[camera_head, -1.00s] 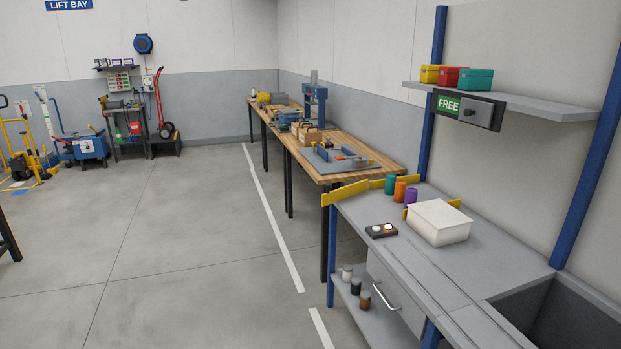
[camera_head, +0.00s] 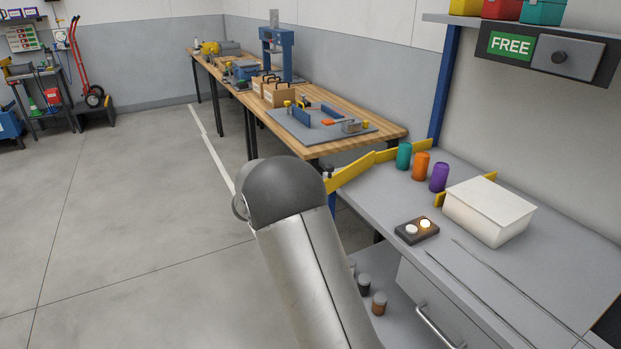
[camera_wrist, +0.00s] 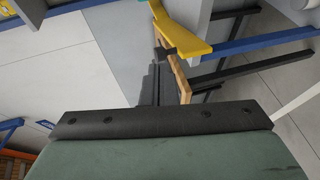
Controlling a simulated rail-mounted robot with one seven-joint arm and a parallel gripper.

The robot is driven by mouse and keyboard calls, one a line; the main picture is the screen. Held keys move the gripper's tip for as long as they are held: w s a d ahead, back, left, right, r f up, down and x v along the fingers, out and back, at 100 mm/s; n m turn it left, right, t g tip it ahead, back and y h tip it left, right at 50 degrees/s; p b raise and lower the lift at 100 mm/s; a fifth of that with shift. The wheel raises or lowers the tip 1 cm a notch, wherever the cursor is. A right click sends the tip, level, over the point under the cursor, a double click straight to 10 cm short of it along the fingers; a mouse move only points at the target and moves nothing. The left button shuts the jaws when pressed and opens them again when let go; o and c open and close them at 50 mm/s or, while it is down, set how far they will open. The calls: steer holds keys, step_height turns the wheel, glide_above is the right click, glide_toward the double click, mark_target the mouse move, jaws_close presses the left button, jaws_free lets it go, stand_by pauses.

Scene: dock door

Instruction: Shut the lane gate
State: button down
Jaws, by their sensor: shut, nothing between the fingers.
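The lane gate appears to be the yellow bar (camera_head: 350,174) at the far left corner of the grey bench, slanting out past the bench edge from a yellow rail (camera_head: 405,151). In the wrist view the yellow bar (camera_wrist: 188,36) shows at top centre with its broad end toward me. My gripper (camera_wrist: 162,56) is shut and empty, its dark tips beside the bar's end; I cannot tell whether they touch. In the head view my arm hides most of the gripper; a small dark part shows by the bar's outer end.
Teal, orange (camera_head: 421,166) and purple canisters stand near the rail on the grey bench. A white box (camera_head: 489,211) and a small two-button block (camera_head: 417,231) are nearer. A wooden bench (camera_head: 374,128) stands behind.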

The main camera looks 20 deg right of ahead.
steer(key=w+a+f+n+t, duration=0.2)
steer(key=w+a+t, duration=0.15)
steer(key=w, duration=0.35)
steer(key=w+d+p, duration=0.2)
steer(key=w+d, duration=0.1)
steer(key=d, duration=0.8)
steer(key=shift+w+d+f, duration=0.25)
steer(key=shift+w+f, duration=0.1)
steer(key=shift+w, duration=0.05)
steer(key=shift+s+d+f, duration=0.1)
